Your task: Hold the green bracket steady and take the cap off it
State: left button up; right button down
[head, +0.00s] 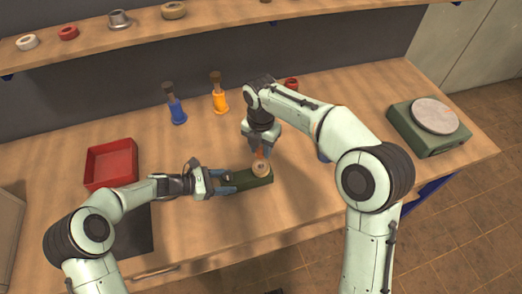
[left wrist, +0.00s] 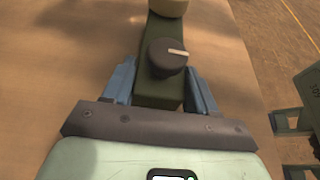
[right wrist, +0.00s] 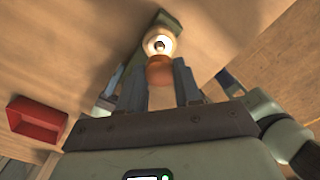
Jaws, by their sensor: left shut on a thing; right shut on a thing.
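The green bracket (head: 262,181) lies on the workbench near its front edge. My left gripper (head: 224,182) is shut around its left end, a finger along each side. In the left wrist view a dark knob with a pale line (left wrist: 166,57) stands on the bracket (left wrist: 160,93) between the fingers. A tan round piece (head: 261,168) sits at the bracket's far end. My right gripper (head: 259,150) points down there, shut on an orange-brown cap (right wrist: 160,70). In the right wrist view the cap overlaps the tan piece (right wrist: 158,42); I cannot tell whether they touch.
A red tray (head: 87,174) stands at the left. A blue bottle (head: 177,113), an orange bottle (head: 220,103) and a red ring (head: 291,83) stand behind the grippers. A green scale (head: 437,141) is at the right. A shelf (head: 110,33) runs along the back. The bench's middle-left is clear.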

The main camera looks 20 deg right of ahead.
pick_arm(q)
jog(key=o, duration=1.6)
